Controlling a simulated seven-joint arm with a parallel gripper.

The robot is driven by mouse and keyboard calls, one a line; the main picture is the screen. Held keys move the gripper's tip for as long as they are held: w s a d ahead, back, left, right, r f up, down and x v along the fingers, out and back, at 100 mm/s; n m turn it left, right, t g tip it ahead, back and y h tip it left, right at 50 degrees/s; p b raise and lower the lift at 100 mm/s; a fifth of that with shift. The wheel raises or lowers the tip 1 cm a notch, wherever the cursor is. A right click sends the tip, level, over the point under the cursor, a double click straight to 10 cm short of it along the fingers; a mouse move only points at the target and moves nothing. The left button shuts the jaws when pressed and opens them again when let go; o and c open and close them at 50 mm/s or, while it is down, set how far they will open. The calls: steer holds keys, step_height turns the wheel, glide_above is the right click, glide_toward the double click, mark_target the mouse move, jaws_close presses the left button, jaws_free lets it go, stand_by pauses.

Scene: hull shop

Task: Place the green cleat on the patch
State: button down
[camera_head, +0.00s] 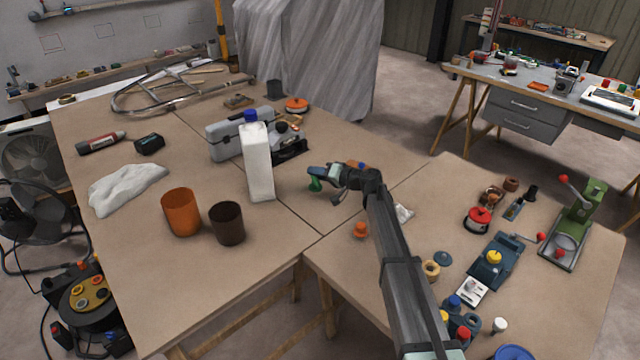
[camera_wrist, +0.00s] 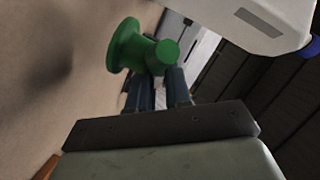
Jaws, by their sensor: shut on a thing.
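My gripper (camera_head: 318,176) is shut on the green cleat (camera_head: 315,185), a small spool-like piece with a wide flange. It hangs at the fingertips near the middle of the large table. In the wrist view the cleat (camera_wrist: 128,46) shows clearly at the ends of the two dark fingers (camera_wrist: 160,90), with its wide flange to the left. The cleat looks close above the brown tabletop; I cannot tell whether it touches. I cannot make out a surface that is clearly the patch.
A tall white bottle (camera_head: 258,165) with a blue cap stands just left of my gripper. Behind it are a grey toolbox (camera_head: 228,138) and a dark plane-like tool (camera_head: 290,150). An orange cup (camera_head: 181,213) and brown cup (camera_head: 227,224) stand front left. Bare tabletop lies between.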

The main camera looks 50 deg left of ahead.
mark_target(317, 183)
steer(key=shift+f, duration=1.95)
steer(key=shift+f, duration=0.1)
steer(key=c, duration=1.1)
jaws_free()
steer(key=shift+o, duration=0.2)
steer(key=v, duration=0.7)
steer(key=shift+d, duration=0.25)
steer(key=shift+w, duration=0.1)
